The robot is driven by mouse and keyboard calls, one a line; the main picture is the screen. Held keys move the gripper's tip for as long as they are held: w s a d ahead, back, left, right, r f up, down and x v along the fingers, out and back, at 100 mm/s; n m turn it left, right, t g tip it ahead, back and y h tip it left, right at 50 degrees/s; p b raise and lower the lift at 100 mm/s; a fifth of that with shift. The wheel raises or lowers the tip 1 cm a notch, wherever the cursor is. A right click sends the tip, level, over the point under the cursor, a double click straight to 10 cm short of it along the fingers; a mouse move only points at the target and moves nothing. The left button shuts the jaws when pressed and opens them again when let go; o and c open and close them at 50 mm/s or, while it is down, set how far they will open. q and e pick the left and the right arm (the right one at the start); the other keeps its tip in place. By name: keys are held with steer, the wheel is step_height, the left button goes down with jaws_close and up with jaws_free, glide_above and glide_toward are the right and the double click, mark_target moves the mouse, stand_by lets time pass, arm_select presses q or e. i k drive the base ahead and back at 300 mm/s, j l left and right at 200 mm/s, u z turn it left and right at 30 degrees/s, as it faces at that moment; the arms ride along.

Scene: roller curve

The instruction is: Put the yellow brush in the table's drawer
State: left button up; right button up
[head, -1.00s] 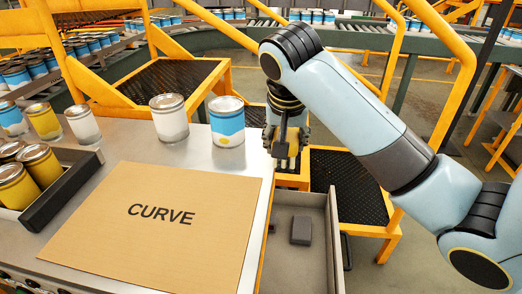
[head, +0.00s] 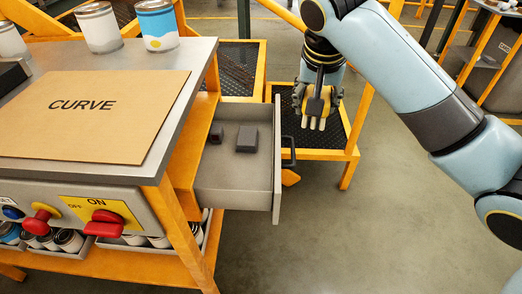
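The table's drawer (head: 233,185) stands pulled out at the right side of the table, under the top. A dark grey block (head: 247,138) and a smaller dark piece (head: 216,133) lie in it at the back. My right gripper (head: 314,124) points down, just right of the drawer front and above a dark mesh step. Yellowish patches and several pale tips show at its fingers. I cannot tell whether these belong to a held yellow brush. No brush can be clearly made out elsewhere. My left gripper is out of view.
A brown CURVE board (head: 98,115) covers much of the tabletop. A white can (head: 99,27) and a blue-white can (head: 157,25) stand behind it. Red knobs (head: 105,224) are on the table's front. The mesh step (head: 335,133) stands beyond the drawer. Floor at the lower right is clear.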

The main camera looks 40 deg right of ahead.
mark_target(238, 187)
steer(key=i+j+z, duration=0.15)
steer(key=j+z, duration=0.15)
steer(key=i+j+z, duration=0.25)
steer(key=j+z, duration=0.3)
steer(key=j, duration=0.55)
steer(key=i, duration=0.05)
